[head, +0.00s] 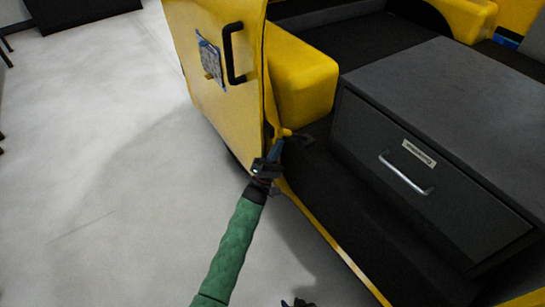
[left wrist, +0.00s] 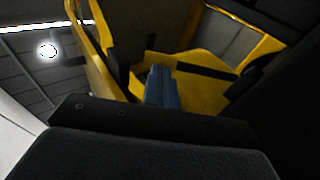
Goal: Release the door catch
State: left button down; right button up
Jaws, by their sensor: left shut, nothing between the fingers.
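The yellow door (head: 215,85) stands swung outward at the left of the yellow vehicle body in the head view. It has a black handle (head: 235,54) on its face. My left gripper (head: 276,150) is at the door's lower inner edge, next to a small yellow piece (head: 285,132) that may be part of the catch. Its blue fingers (left wrist: 163,88) are shut and empty in the left wrist view, pointing toward yellow bodywork (left wrist: 200,92). Whether they touch anything is unclear. My right gripper (head: 298,302) barely shows at the bottom edge, its fingers cut off.
A dark grey drawer cabinet (head: 450,100) with a metal handle (head: 406,174) stands inside the vehicle, right of my left gripper. A blue-and-grey panel (head: 210,62) is on the door. The pale floor (head: 100,180) at left is clear. A yellow sill edge (head: 335,245) runs toward the lower right.

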pick_arm(q)
jog(key=shift+w+d+r, duration=0.15)
jog(key=shift+w+r, duration=0.1)
jog(key=shift+r, duration=0.05)
jog(key=shift+r, duration=0.1)
